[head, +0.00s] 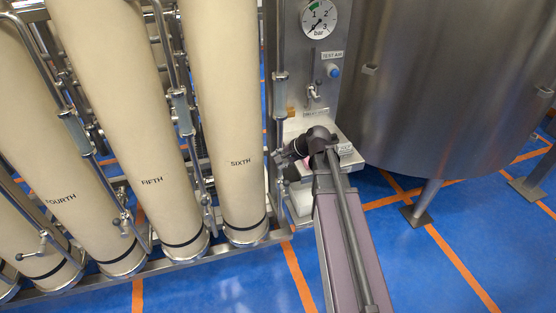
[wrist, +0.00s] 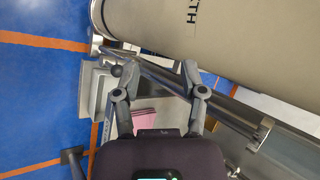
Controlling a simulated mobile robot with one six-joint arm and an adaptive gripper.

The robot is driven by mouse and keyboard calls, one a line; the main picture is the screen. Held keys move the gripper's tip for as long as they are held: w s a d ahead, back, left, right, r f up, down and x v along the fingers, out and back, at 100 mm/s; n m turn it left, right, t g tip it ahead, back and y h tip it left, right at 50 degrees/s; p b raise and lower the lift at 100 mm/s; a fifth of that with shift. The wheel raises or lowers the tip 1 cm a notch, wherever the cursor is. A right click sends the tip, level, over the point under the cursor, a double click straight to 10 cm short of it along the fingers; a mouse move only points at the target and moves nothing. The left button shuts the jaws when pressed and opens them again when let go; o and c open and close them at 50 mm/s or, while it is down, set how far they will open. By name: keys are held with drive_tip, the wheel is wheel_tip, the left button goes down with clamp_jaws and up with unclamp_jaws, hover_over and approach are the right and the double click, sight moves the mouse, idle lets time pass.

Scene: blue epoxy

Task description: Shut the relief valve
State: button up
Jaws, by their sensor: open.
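A metal panel (head: 296,60) carries a round pressure gauge (head: 319,19) marked in bar. Below the gauge are a label reading TEST AIR, a blue knob (head: 334,71) and a small metal tap (head: 313,92) with a label under it too small to read. I cannot tell for sure which fitting is the relief valve. My gripper (head: 291,150) is partly hidden by my arm, low in front of the panel and beside the SIXTH column. In the wrist view my gripper (wrist: 154,72) is open and empty, its fingers spread over a slim metal pipe (wrist: 160,75).
Tall cream columns marked FOURTH, FIFTH and SIXTH (head: 232,120) stand at left with pipes and small valves between them. A large steel tank (head: 450,90) stands at right on legs. A pink item (wrist: 146,117) lies below the fingers. Blue floor (head: 390,260) is clear in front.

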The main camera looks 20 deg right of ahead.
idle(0.4)
drive_tip(key=s+a+f+n+g+h, duration=0.2)
drive_tip(key=s+n+g+h, duration=0.1)
drive_tip(key=s+n, duration=0.3)
drive_tip(key=s+a+f+n+g+h, duration=0.2)
drive_tip(key=s+n, duration=0.3)
drive_tip(key=s, duration=0.4)
drive_tip(key=shift+s+a+f+n+g+h, duration=0.15)
drive_tip(key=shift+s+f+n+g+h, duration=0.15)
drive_tip(key=shift+f+n+g+h, duration=0.25)
drive_tip(key=shift+r, duration=0.1)
clamp_jaws()
